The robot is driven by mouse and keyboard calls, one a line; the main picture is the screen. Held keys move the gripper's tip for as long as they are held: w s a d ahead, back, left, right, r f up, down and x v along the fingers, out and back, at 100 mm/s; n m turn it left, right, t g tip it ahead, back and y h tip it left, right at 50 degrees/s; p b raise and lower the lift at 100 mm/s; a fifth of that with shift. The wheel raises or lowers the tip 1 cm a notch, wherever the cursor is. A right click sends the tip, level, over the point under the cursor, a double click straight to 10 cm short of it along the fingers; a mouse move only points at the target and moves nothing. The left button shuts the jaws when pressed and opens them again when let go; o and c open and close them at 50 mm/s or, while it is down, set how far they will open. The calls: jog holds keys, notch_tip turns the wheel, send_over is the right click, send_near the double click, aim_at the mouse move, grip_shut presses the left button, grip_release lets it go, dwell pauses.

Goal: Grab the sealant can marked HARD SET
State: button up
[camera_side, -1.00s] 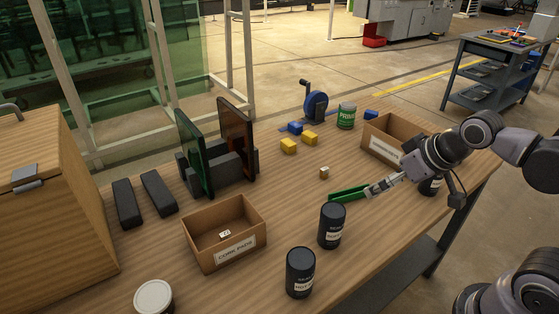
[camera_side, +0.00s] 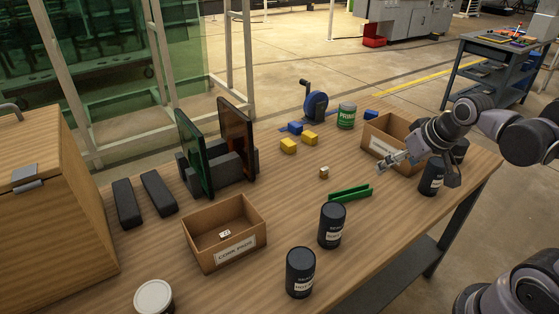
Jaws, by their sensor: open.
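Several black cans with pale labels stand on the wooden table. One can (camera_side: 332,226) is at front centre, one (camera_side: 300,272) is nearer the front edge, and one (camera_side: 432,177) is at the right below my arm. Another dark can (camera_side: 460,151) partly shows behind my wrist. The label print is too small for me to tell which reads HARD SET.
Yellow blocks (camera_side: 289,146), a green can (camera_side: 346,116) and a rack of glass panels (camera_side: 220,166) are further back.

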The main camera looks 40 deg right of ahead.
jog(key=w+d+f+m+g+h, duration=0.1)
jog(key=d+f+m, duration=0.15)
jog(key=d, duration=0.95)
jog(key=m+g+h, duration=0.1)
jog(key=m+g, duration=0.1)
jog(key=m, duration=0.2)
send_over(438, 162)
jog(key=s+a, duration=0.1)
jog(key=a, duration=0.1)
jog(key=shift+s+d+f, duration=0.1)
jog(key=shift+d+f, duration=0.05)
jog(key=shift+f, duration=0.4)
jog(key=shift+s+d+f, duration=0.1)
jog(key=shift+f, duration=0.45)
jog(key=x, duration=0.5)
jog(key=shift+s+x, duration=0.2)
jog(key=shift+x, duration=2.65)
jog(key=shift+a+f, duration=0.1)
jog(key=c, duration=1.7)
jog(key=shift+o, duration=0.2)
